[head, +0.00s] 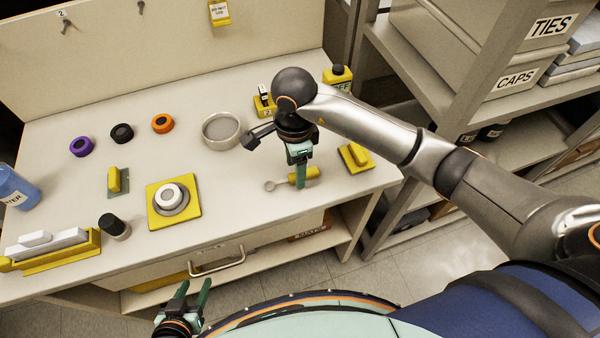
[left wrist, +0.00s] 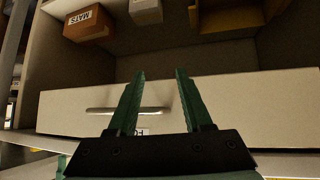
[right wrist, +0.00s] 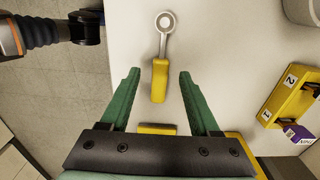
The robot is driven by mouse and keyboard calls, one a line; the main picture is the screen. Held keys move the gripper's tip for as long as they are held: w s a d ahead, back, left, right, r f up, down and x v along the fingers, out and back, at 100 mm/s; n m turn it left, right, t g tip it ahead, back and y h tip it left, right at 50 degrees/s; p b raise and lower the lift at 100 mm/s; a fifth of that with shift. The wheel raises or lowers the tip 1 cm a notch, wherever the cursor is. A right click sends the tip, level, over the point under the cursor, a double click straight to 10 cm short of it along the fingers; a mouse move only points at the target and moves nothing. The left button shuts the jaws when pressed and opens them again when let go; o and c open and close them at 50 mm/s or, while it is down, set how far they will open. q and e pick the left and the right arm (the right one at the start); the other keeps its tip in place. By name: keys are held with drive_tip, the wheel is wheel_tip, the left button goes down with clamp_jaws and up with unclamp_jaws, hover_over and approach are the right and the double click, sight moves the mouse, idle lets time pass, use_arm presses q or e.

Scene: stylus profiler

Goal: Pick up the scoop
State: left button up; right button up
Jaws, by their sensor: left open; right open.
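The scoop (head: 297,176) lies on the bench top near its front right edge. It has a yellow handle and a small grey round bowl that points left in the head view. In the right wrist view the scoop (right wrist: 160,75) lies ahead, with its handle between the fingers' lines and its bowl farther off. My right gripper (head: 301,178) is open and empty above the handle, its fingers pointing down; the height gap is hard to judge. It partly hides the handle in the head view. My left gripper (head: 192,292) is open and empty in front of the bench, facing the drawer (left wrist: 225,105).
A yellow block with a pad (head: 356,158) stands close right of the scoop. A grey round dish (head: 222,130) and a numbered yellow holder (head: 264,106) stand behind it. A yellow square plate with a white round piece (head: 190,213) is left. The bench between is clear.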

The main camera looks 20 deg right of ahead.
drive_tip(key=shift+f, duration=0.9)
clamp_jaws()
